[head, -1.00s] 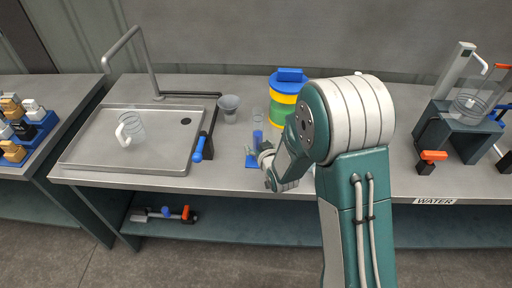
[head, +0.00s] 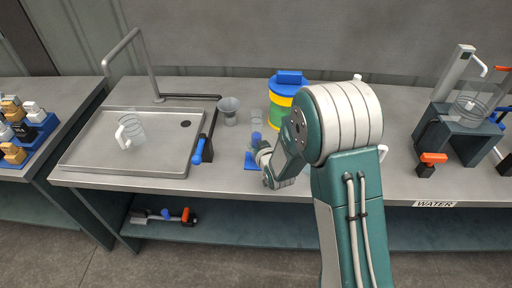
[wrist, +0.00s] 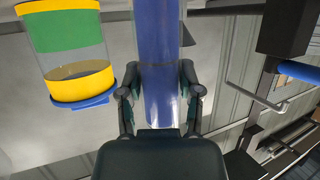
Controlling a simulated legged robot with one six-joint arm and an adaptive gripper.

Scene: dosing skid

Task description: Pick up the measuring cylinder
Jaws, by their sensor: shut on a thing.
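The measuring cylinder (head: 256,138) is a clear, narrow tube with blue liquid. It stands near the front of the bench in the head view, above a small blue base (head: 251,163). In the wrist view the blue-filled cylinder (wrist: 160,55) runs down the middle of the picture between my two fingers. My gripper (wrist: 160,95) is shut on it, one dark finger on each side. In the head view my gripper (head: 259,153) is at the lower part of the cylinder and partly hides it. I cannot tell whether the base touches the bench.
A jar with blue, yellow and green bands (head: 282,98) stands close behind the cylinder. A sink tray (head: 85,150) holds a clear jug (head: 130,131). A dark stand (head: 458,136) is at right.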

